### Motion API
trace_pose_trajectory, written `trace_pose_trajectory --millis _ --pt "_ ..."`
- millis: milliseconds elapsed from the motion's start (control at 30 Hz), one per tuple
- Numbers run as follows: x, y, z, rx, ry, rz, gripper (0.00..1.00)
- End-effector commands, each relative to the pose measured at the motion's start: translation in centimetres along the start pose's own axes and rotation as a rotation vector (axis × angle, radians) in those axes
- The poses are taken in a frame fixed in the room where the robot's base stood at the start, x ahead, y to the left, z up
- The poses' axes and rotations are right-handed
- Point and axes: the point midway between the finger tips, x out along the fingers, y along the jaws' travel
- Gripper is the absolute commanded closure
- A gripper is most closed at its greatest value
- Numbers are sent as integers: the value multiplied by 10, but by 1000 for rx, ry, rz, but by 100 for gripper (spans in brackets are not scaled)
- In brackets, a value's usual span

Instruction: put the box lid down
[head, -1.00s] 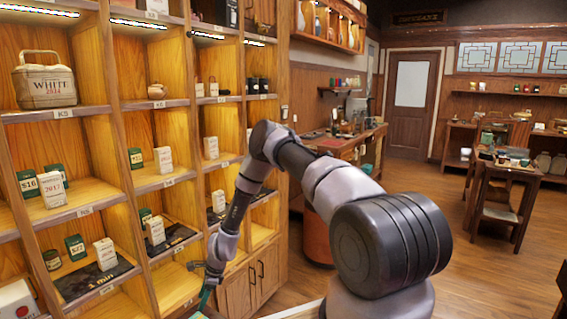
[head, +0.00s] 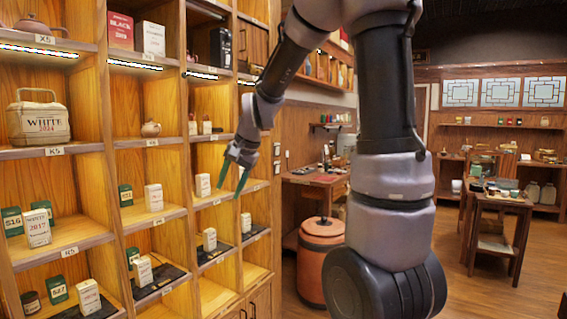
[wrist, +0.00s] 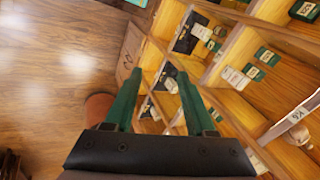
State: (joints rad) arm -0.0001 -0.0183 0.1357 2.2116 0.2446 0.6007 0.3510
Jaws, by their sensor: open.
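My gripper (head: 229,190) is raised in front of the shelf compartments, its two green fingers spread and pointing down. In the wrist view the fingers (wrist: 160,78) stand apart with nothing between them. I cannot make out a box lid in either view. A cream box with a handle marked WHITE (head: 38,121) sits in a left compartment, left of my gripper. Small white cartons, such as one marked 2017 (head: 37,228), and dark green tins (head: 12,221) stand in the lower compartments.
The wooden shelf wall (head: 107,120) fills the left, with several small packages and a clay teapot (head: 151,128). A round reddish-brown barrel (head: 319,262) stands beside a wooden counter (head: 313,178). A dark table (head: 497,201) is at the right. Open floor lies between.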

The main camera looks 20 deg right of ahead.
Motion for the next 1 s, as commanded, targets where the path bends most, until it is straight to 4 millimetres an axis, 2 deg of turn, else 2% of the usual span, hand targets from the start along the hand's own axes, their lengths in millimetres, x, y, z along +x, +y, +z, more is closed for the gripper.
trace_pose_trajectory --millis 33,200,300,400,500,633,1000 --pt "-29 7 6 -37 28 -10 44" --pt "-100 41 33 -160 93 -18 44" --pt "-134 64 52 -225 129 -22 44" --pt "-158 86 70 -278 159 -25 44" --pt "-172 103 84 -318 179 -27 44" --pt "-181 116 94 -346 193 -28 44" --pt "-183 119 97 -353 195 -28 44"
